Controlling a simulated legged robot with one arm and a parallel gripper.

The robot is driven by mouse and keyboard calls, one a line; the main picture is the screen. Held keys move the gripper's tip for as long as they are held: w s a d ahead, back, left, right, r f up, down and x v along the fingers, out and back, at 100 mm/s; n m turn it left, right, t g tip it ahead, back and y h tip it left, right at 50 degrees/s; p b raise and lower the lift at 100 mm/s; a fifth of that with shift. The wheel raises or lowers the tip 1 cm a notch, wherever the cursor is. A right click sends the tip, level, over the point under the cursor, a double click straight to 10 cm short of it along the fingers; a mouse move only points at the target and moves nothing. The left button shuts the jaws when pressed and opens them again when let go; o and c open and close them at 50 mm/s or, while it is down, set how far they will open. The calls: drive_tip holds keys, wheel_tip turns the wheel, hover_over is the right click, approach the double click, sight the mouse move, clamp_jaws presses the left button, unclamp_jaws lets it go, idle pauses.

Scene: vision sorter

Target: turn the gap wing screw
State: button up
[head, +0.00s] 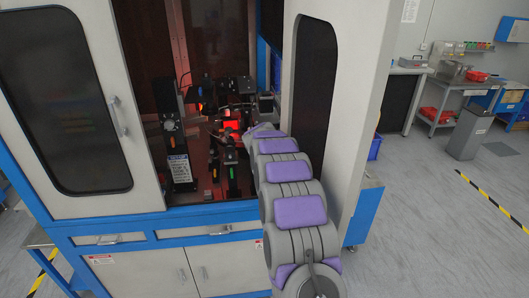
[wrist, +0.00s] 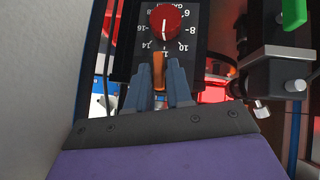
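In the wrist view my gripper (wrist: 159,68) points at a black dial panel (wrist: 125,45). A narrow orange-brown upright piece (wrist: 159,72), which looks like the wing of the screw, stands between its two blue-grey fingers. The fingers lie close on both sides of it; I cannot tell whether they press on it. A red round knob (wrist: 165,20) with a white pointer mark sits just beyond, with upside-down numbers around it. In the head view my arm reaches into the open cabinet; my gripper and the screw are hidden or too small there.
The cabinet's left door (head: 70,100) and right door (head: 308,110) stand on either side of the opening. Black fixtures (head: 175,140) and a red-lit station (head: 232,128) fill the inside. In the wrist view a dark metal part with a green piece (wrist: 293,14) is close on the right.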

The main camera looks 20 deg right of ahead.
drive_tip(key=o, duration=0.3)
drive_tip(key=shift+a+f, duration=0.1)
drive_tip(key=shift+f, duration=0.25)
drive_tip(key=shift+o, duration=0.2)
drive_tip(key=v, duration=1.7)
drive_tip(key=shift+r, duration=0.15)
